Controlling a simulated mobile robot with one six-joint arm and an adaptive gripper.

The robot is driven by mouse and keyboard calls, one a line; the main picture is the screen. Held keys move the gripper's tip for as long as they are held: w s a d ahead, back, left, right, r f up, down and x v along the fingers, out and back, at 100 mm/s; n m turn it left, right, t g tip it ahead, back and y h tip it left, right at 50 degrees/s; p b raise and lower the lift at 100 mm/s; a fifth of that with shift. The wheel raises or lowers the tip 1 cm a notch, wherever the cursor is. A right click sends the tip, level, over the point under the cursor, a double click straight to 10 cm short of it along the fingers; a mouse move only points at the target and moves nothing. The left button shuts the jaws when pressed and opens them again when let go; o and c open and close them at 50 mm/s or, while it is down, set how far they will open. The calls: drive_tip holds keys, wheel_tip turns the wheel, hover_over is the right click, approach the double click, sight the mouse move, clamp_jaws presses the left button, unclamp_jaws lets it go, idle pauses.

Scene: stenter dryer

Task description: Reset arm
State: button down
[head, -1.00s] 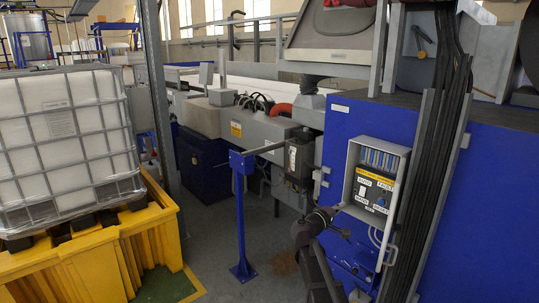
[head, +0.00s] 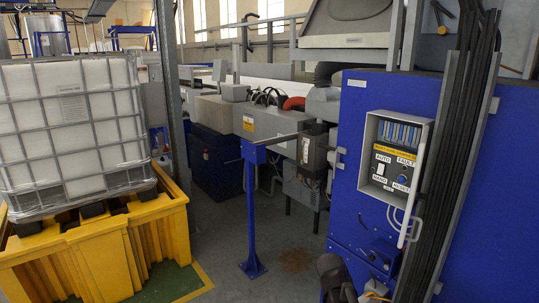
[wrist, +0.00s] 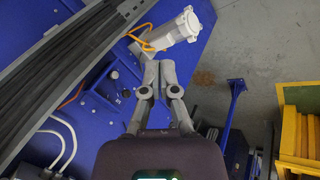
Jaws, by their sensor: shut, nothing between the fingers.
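My gripper (wrist: 159,78) shows in the wrist view with its two grey fingers shut together and nothing between them. It points down beside the blue machine panel (wrist: 105,75), and I cannot tell how far it is from the panel. A pale grey cylindrical fitting (wrist: 181,31) with an orange cable lies just beyond the fingertips in the picture, apparently apart from them. In the head view only a dark part of my arm (head: 332,270) shows at the bottom edge, in front of the blue cabinet (head: 358,185); the fingers are out of that view.
The control box (head: 394,155) with AUTO and FAULT labels has its cover open. Thick black cables (head: 455,150) run down beside it. A blue post (head: 251,210) stands on the floor. A white caged tank (head: 75,125) sits on a yellow pallet (head: 105,245) at left.

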drive_tip(key=s+a+f+g+y+b, duration=0.2)
drive_tip(key=s+a+f+y+b, duration=0.2)
drive_tip(key=s+a+f, duration=0.3)
drive_tip(key=shift+s+a+f+y, duration=0.2)
drive_tip(key=shift+s+a+y, duration=0.1)
drive_tip(key=shift+y, duration=0.4)
